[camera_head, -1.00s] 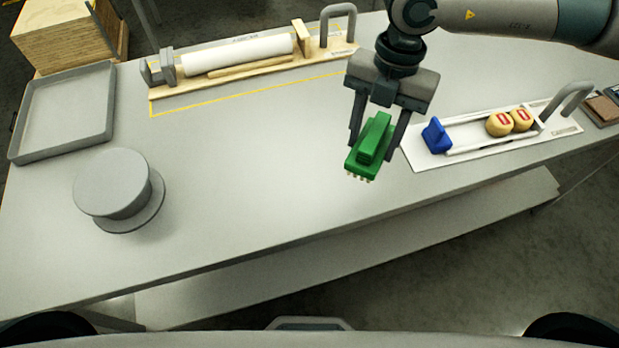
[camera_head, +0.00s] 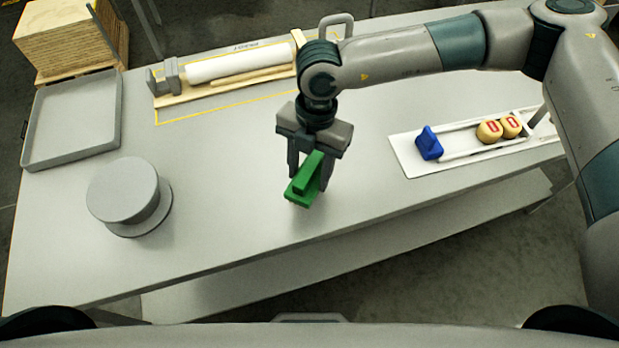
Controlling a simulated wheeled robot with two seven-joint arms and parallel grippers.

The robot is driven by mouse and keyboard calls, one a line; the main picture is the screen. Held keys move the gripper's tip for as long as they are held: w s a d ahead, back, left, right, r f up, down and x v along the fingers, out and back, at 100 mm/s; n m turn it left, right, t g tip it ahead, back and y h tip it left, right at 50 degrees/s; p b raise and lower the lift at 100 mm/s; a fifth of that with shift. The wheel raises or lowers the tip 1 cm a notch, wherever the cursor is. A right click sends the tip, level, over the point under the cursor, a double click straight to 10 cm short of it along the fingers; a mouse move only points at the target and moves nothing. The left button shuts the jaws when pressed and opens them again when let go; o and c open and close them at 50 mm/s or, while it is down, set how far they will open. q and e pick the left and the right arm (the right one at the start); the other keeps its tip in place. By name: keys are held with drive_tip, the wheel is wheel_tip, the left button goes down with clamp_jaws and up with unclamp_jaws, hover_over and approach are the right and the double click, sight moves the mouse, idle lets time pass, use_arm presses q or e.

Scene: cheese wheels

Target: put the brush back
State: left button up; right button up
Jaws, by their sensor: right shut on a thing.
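The green brush (camera_head: 305,180) is in my right gripper (camera_head: 307,172), whose two dark fingers are shut on it. The brush hangs tilted above the middle of the grey table (camera_head: 240,210), apart from other objects. Its bristles are hard to see now. My right arm comes in from the right and covers part of the scene behind it. My left gripper is not in view.
A grey round stand (camera_head: 125,190) and a grey tray (camera_head: 75,118) are on the left. A wooden rack with a white roll (camera_head: 235,63) lies at the back.

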drive_tip(key=shift+f+p, duration=0.35)
drive_tip(key=shift+p, duration=0.1)
drive_tip(key=shift+f+p, duration=0.75)
drive_tip(key=shift+f, duration=0.85)
drive_tip(key=shift+f, duration=0.15)
drive_tip(key=o, duration=1)
drive_tip(key=shift+r, duration=0.25)
